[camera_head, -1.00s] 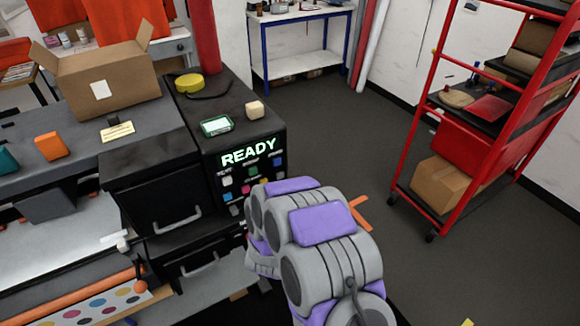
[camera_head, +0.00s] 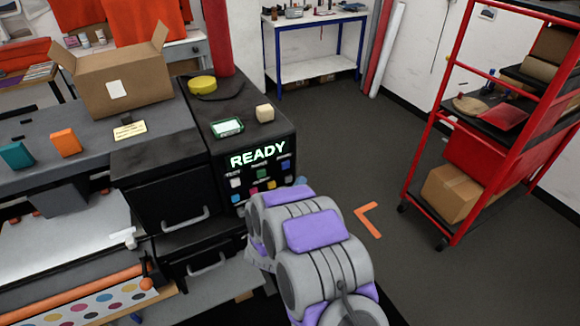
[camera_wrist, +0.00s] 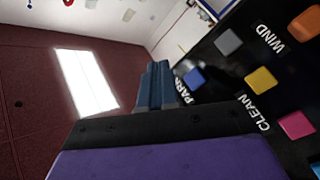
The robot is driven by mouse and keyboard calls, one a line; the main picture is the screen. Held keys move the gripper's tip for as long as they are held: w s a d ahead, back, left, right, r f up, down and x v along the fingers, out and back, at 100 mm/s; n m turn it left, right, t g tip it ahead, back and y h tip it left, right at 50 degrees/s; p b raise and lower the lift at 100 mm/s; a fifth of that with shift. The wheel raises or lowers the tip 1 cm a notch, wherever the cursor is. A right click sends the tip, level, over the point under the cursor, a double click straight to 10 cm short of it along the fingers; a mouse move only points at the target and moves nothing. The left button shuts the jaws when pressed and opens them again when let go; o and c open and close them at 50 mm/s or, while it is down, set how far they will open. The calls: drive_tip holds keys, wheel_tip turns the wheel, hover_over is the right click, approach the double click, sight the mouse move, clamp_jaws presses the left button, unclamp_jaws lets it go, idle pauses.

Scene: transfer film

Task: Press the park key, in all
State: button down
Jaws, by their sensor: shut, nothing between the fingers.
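The black key panel shows on the front of the machine in the head view, under a lit READY display (camera_head: 257,155). In the wrist view, a blue key (camera_wrist: 194,78) lies close beside the PARK label (camera_wrist: 188,92). My gripper (camera_wrist: 158,70) is shut and empty, its blue fingers left of the blue key in the picture. I see no contact with the key, but the exact gap cannot be told. In the head view my purple and grey arm covers the panel's lower right, and the fingers are mostly hidden.
A grey key (camera_wrist: 228,42), a yellow key (camera_wrist: 262,80), a pink key (camera_wrist: 297,125) and an orange key (camera_wrist: 305,22) are close by, with WIND and CLEAN labels. A cream block (camera_head: 265,113) sits on the machine top. A red shelf rack (camera_head: 460,150) stands right, beyond open floor.

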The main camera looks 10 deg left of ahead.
sight(286, 165)
drive_tip(key=w+a, duration=0.1)
drive_tip(key=w+a+p, duration=0.1)
drive_tip(key=w+a, duration=0.1)
drive_tip(key=shift+w+a, duration=0.1)
drive_tip(key=shift+w, duration=0.2)
idle(1.7)
drive_tip(key=shift+a, duration=0.1)
